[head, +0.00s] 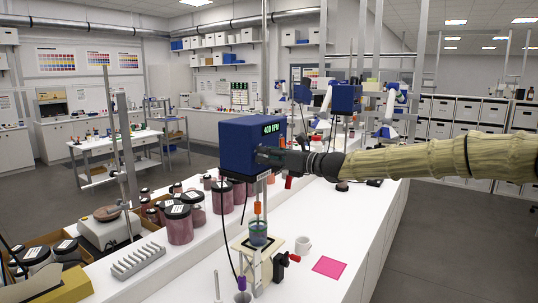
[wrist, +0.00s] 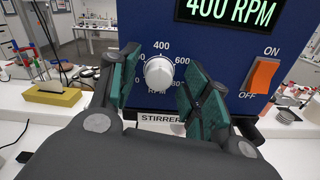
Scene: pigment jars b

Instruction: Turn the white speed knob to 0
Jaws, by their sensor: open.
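The white speed knob (wrist: 159,72) is on the front of the blue stirrer (wrist: 215,45), in the middle of the wrist view. Numbers 400, 600 and 800 show around its dial, with RPM below. The stirrer's display (wrist: 228,12) reads 400 RPM. My gripper (wrist: 162,88) is open, with one green-padded finger on each side of the knob. There is a gap between the knob and each finger. In the head view the stirrer (head: 243,145) stands over the bench, and my gripper (head: 268,158) is at its face, hiding the knob.
An orange ON/OFF switch (wrist: 263,76) is right of the knob, close to the right finger. A pink sheet (head: 330,266) lies on the white bench. Several dark-lidded jars (head: 179,224) stand left.

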